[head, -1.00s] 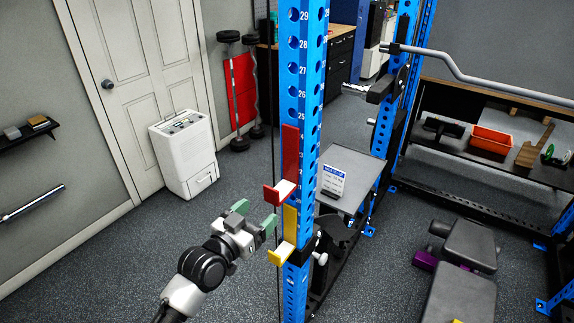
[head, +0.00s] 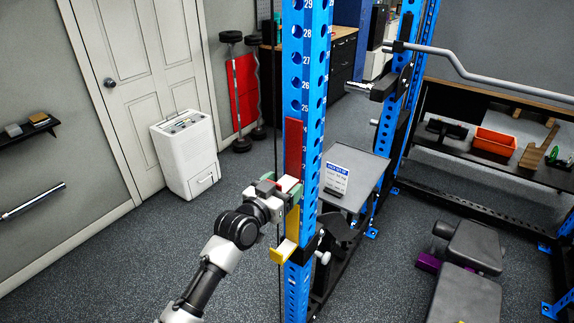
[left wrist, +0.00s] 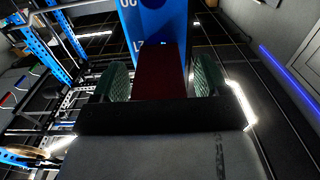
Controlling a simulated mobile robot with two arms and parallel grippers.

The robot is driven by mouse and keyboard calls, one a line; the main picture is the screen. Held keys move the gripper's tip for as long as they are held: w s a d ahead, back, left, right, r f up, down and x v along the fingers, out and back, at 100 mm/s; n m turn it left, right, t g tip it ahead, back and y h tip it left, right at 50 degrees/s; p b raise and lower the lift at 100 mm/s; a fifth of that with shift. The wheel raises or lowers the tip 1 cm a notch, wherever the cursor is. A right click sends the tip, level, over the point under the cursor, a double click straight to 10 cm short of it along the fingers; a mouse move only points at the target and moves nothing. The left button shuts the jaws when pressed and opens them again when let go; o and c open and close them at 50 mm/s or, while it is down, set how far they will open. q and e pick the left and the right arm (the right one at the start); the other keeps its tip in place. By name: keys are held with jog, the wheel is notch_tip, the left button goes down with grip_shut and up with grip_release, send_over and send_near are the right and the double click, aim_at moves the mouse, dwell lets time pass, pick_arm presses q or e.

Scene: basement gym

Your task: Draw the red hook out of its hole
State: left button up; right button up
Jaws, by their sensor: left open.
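The red hook (head: 294,145) sits upright on the front of the blue rack post (head: 305,85). Its lower lip is hidden behind my left gripper (head: 287,187). In the left wrist view the red hook (left wrist: 160,72) shows between the two green fingertips of the left gripper (left wrist: 161,80), one on each side. The jaws are open, and I cannot tell whether either finger touches it. The blue post also shows behind it (left wrist: 155,22). My right gripper is not in view.
A yellow hook (head: 284,250) sits on the same post just below my gripper. A thin dark cable runs down left of the post. A grey platform with a sign card (head: 335,178) stands behind right. A bench (head: 474,248) stands at right.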

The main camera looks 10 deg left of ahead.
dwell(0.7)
pick_arm(q)
jog(key=shift+c, duration=0.4)
jog(key=c, duration=1.2)
jog(key=shift+r, duration=0.2)
grip_shut()
jog(key=shift+s+f+p, duration=0.1)
jog(key=shift+s+p, duration=0.15)
jog(key=shift+p, duration=0.15)
jog(key=p+v, duration=0.3)
jog(key=v, duration=0.5)
jog(key=shift+s+a, duration=0.1)
